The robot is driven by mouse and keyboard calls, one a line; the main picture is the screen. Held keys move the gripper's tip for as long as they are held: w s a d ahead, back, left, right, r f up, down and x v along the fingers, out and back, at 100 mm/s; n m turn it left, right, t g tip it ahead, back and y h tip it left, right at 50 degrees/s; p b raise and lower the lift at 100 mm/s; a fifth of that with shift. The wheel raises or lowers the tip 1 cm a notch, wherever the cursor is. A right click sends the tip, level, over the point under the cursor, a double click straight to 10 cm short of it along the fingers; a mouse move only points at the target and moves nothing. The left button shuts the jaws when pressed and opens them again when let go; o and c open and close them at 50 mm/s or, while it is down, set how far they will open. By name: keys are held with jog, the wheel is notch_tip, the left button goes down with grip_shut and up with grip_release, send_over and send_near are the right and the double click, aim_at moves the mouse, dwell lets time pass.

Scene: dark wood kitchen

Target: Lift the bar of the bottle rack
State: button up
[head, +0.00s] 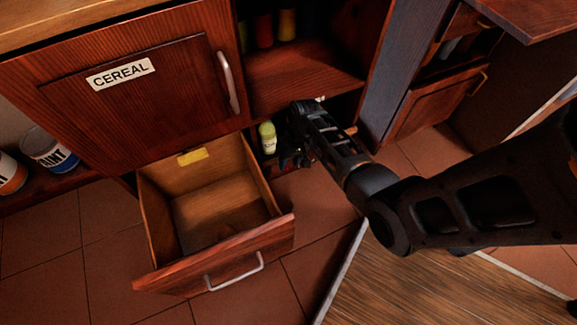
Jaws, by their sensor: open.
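My gripper (287,157) is at the end of my black arm, in front of a low open compartment at the cabinet's base. It is open, but its fingers are dark and small here. A pale yellow-green bottle (267,138) stands in this compartment, just left of the gripper. Several coloured bottles, such as a red one (264,30) and an orange one (286,25), stand on the shelf above. I cannot make out the rack's bar; my gripper and arm cover part of the low compartment. I cannot tell whether the gripper touches anything.
An empty drawer (215,258) is pulled out left of my gripper. A shut door (130,85) labelled CEREAL is above it. Paint cans (48,148) stand at the far left. A grey-blue cabinet side (410,60) rises to the right. Tiled floor (310,205) is clear below my gripper.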

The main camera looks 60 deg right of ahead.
jog(key=shift+w+a+f, duration=0.1)
jog(key=shift+a+f, duration=0.05)
jog(key=shift+f, duration=0.8)
grip_shut()
